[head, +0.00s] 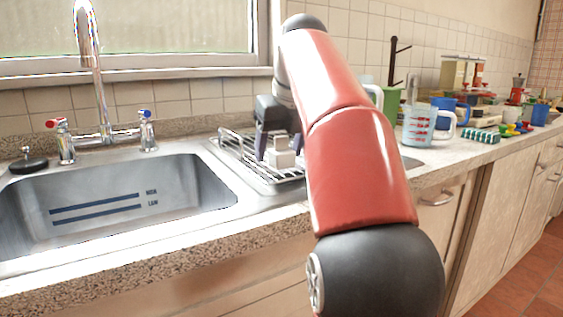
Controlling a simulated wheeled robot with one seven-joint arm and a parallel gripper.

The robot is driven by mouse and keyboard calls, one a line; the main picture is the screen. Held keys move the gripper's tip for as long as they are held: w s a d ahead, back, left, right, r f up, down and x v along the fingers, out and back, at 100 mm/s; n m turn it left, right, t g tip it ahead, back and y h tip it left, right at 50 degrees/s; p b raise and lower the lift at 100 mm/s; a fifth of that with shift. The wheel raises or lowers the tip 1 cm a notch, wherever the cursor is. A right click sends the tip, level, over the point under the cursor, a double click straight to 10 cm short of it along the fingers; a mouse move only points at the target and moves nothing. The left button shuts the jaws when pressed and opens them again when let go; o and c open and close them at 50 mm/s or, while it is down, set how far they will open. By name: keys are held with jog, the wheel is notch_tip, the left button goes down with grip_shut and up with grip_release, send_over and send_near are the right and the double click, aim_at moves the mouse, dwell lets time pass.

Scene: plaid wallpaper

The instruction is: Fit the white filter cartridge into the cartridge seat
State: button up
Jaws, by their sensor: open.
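A small white block with a narrower top, which looks like the white filter cartridge (281,157), is at the wire drying rack beside the sink. My gripper (279,149) is above the rack and open, with its dark fingers to the left and right of the upper part of the white block. I cannot tell whether a finger touches it. I cannot make out the cartridge seat; my red arm hides part of the rack and the counter behind it.
The wire rack (232,147) stands on the drainer, right of the steel sink (110,205). The tap (92,75) rises behind the sink. A measuring jug (418,126), a blue mug (443,112), a green-and-white sponge (480,135) and other kitchenware crowd the right counter.

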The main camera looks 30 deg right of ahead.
aim_at(280, 149)
jog(key=shift+r, duration=0.1)
jog(key=c, duration=1.1)
notch_tip(280, 149, up, 8)
jog(key=p, duration=0.5)
jog(key=shift+w, duration=0.1)
jog(key=shift+r+b, duration=0.4)
jog(key=shift+r, duration=0.55)
